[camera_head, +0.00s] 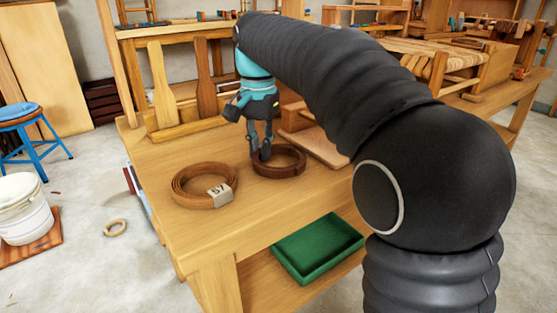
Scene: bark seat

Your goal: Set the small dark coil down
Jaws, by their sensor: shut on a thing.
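The small dark coil (291,167) is a dark brown ring at the middle of the wooden bench. My gripper (262,154) reaches down from above and is shut on the left part of its band. The coil looks level and is at or just above the bench top (245,220); I cannot tell whether it touches. A lighter brown, larger coil (184,193) with a paper tag marked 57 (220,192) lies on the bench to the left, apart from the dark one.
A flat wooden board (322,150) lies right behind the dark coil. A green tray (318,252) stands lower, below the bench top at the front. A small pale ring (115,228) lies on the floor. The bench front is clear. My arm hides the right side.

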